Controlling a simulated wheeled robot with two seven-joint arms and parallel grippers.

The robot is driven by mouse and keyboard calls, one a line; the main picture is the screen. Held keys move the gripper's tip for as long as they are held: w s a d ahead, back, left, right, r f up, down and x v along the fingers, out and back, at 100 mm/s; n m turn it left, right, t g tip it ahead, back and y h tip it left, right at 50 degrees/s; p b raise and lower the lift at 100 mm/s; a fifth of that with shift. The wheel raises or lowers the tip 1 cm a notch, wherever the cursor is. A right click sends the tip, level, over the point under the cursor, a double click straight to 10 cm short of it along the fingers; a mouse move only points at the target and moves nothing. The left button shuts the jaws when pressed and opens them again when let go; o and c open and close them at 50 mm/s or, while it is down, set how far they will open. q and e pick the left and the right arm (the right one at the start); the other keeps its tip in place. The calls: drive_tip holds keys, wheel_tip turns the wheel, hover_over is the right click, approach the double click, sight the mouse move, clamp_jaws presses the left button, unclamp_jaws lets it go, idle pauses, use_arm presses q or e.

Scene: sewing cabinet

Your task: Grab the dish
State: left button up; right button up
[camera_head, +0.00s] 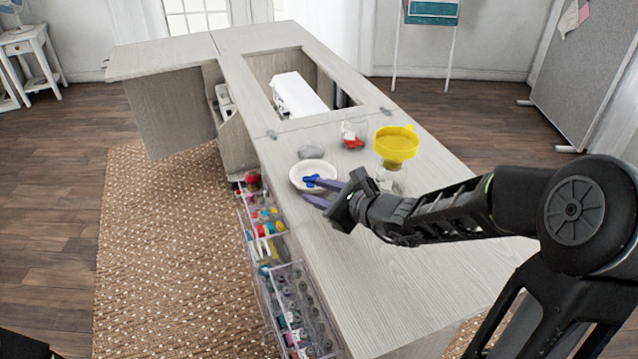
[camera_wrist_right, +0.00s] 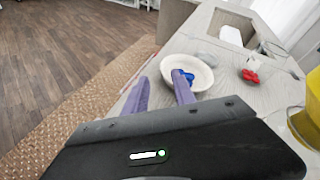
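The dish (camera_head: 313,165) is a shallow, round white plate on the grey wooden cabinet top, near its left edge. It also shows in the right wrist view (camera_wrist_right: 187,61). A small blue item (camera_head: 311,180) lies in it. My right gripper (camera_head: 306,189) has two purple fingers, spread apart with nothing between them. In the right wrist view (camera_wrist_right: 159,76) one finger reaches over the dish and the other is outside its left side. The near rim is partly hidden by a finger. I cannot tell if the finger touches the dish. My left gripper is out of view.
A grey rounded object (camera_head: 310,152) lies just behind the dish. A clear cup with a red item (camera_head: 353,143) and a yellow funnel (camera_head: 397,144) on a glass jar stand to the right. Clear drawers (camera_head: 304,311) stick out below the left edge. The front cabinet top is clear.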

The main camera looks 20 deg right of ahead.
drive_tip(key=shift+w+d+f, duration=0.15)
drive_tip(key=shift+f, duration=0.15)
drive_tip(key=shift+r, duration=0.1)
drive_tip(key=shift+x, duration=0.9)
drive_tip(key=shift+w, duration=0.3)
